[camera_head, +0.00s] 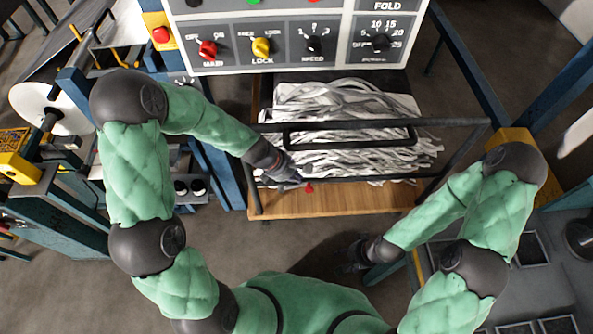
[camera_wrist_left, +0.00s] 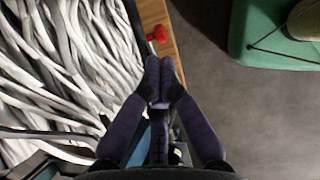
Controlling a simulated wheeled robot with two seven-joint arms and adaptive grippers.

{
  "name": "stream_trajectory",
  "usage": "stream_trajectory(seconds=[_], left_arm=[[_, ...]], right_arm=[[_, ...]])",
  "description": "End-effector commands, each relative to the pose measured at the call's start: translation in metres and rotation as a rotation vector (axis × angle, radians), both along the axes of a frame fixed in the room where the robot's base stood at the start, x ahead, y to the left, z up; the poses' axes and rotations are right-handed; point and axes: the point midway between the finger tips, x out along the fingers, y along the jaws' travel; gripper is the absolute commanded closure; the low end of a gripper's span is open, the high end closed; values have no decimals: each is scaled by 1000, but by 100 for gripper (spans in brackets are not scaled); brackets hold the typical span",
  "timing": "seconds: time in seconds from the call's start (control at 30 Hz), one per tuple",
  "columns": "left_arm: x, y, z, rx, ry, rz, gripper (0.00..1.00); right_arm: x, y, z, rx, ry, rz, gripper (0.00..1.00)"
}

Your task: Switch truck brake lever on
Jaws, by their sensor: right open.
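The truck (camera_head: 330,202) is a wooden-decked cart with dark rails, loaded with grey-white strips. A small red piece, which looks like the brake lever (camera_head: 309,188), is at its near edge. It also shows in the left wrist view (camera_wrist_left: 157,33), beside the wooden edge and just beyond the fingertips. My left gripper (camera_head: 292,178) is at the cart's near rail, just left of the red piece. Its fingertips (camera_wrist_left: 161,63) are together with nothing visible between them; a gap to the red piece shows. My right gripper (camera_head: 352,262) is open, low over the floor, away from the cart.
A control panel (camera_head: 290,45) with coloured knobs stands behind the cart. A machine with a white roll (camera_head: 45,108) is at the left. A blue frame (camera_head: 545,105) with a yellow part stands at the right. Bare floor (camera_head: 270,245) lies in front of the cart.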

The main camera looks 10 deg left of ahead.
Motion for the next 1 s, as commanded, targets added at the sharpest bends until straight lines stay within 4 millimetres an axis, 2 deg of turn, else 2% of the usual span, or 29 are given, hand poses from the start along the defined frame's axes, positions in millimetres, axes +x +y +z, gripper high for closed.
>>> stream_trajectory(seconds=[0.27,0.37,0.43,0.57,0.7,0.8,0.9,1.0], left_arm=[[0,0,-1,1,0,-3,100],[-7,1,-10,24,-5,-48,100],[-17,3,-24,65,-21,-134,100],[-53,8,-67,180,-80,-446,100],[-98,8,-110,277,-193,-882,100],[-127,3,-132,306,-290,-1166,100],[-149,-4,-145,314,-389,-1391,100],[-165,-11,-152,313,-467,-1540,100]], right_arm=[[0,0,0,0,0,0,44],[0,0,0,0,0,0,44],[0,0,0,0,0,0,44],[0,0,0,0,0,0,44],[0,0,0,0,0,0,44],[0,0,0,0,0,0,44],[0,0,0,0,0,0,44],[0,0,0,0,0,0,44]])
